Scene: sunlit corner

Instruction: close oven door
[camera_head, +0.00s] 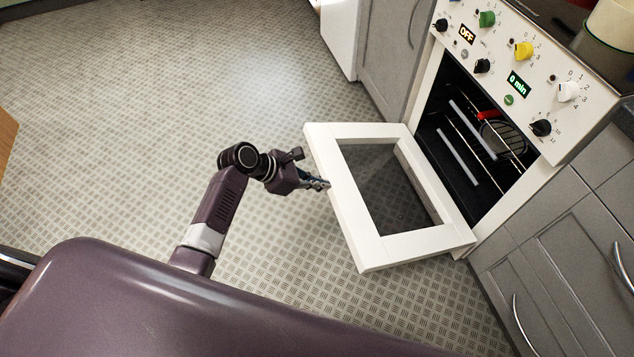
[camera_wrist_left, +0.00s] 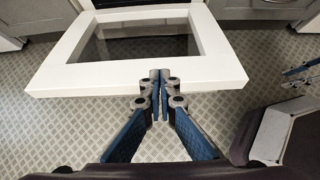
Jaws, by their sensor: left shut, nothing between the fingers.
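The white oven (camera_head: 500,120) stands at the right in the head view. Its white-framed door (camera_head: 420,245) with a glass pane hangs open, folded down and out from the cavity. My left gripper (camera_head: 326,185) is shut and empty at the door's outer edge. In the left wrist view the shut fingertips (camera_wrist_left: 160,76) are at the outer edge of the door (camera_wrist_left: 90,79); whether they touch it I cannot tell. Racks and a round wire-like item with a red handle (camera_head: 487,115) show inside the oven. My right gripper is not in the head view.
Grey cabinets (camera_head: 575,250) stand right of the oven and another grey cabinet (camera_head: 385,50) stands left of it. A pot (camera_head: 612,25) is on top at the far right. The patterned floor (camera_head: 200,80) left of the door is clear.

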